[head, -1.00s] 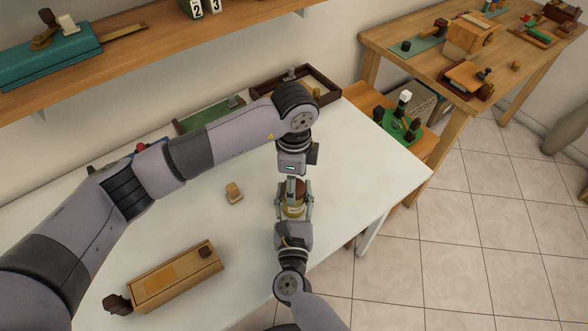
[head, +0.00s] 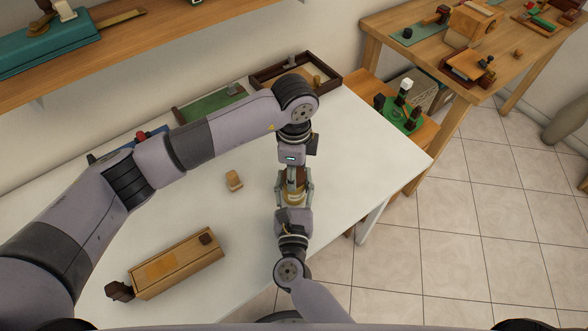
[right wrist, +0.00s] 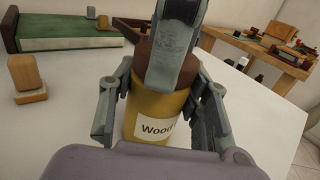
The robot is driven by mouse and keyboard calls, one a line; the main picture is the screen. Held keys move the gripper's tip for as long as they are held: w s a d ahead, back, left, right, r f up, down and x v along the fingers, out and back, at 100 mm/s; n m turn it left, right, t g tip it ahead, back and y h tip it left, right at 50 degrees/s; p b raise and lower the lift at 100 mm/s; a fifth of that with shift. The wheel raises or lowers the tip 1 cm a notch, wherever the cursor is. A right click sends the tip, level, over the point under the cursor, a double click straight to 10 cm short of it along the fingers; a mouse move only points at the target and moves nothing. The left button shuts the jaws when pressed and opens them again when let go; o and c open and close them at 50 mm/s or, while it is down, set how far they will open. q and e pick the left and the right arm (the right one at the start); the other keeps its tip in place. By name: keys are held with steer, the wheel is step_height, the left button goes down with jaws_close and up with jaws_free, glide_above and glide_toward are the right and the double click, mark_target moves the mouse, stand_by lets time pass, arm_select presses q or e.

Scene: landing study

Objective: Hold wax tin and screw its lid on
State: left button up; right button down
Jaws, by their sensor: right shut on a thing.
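The wax tin (right wrist: 150,105) is yellow with a white label partly reading "Wood". It stands upright between the fingers of my right gripper (head: 294,190), which is shut on it near the right edge of the white table. The brown lid (right wrist: 140,65) is on top of the tin; I cannot tell how tightly it sits. My left gripper (head: 293,173) points down from above at the lid. In the right wrist view one of its fingers (right wrist: 172,50) covers much of the lid's near side. Its other finger is hidden, so its grip is unclear.
On the white table (head: 335,150) are a small wooden block (head: 234,180) left of the tin, a long wooden box (head: 178,265) at the front, and a green board (head: 210,108) and dark tray (head: 265,80) at the back. A wooden side table (head: 425,65) stands right.

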arm_select(q)
steer(key=shift+c, duration=1.4)
steer(key=o, duration=1.3)
steer(key=shift+c, duration=0.2)
steer(key=shift+r, duration=0.1)
steer(key=shift+r, duration=2.15)
steer(key=shift+c, duration=0.4)
step_height(320, 180, up, 4)
steer(key=shift+f, duration=0.2)
steer(key=shift+f, duration=0.1)
steer(key=shift+f, duration=3.95)
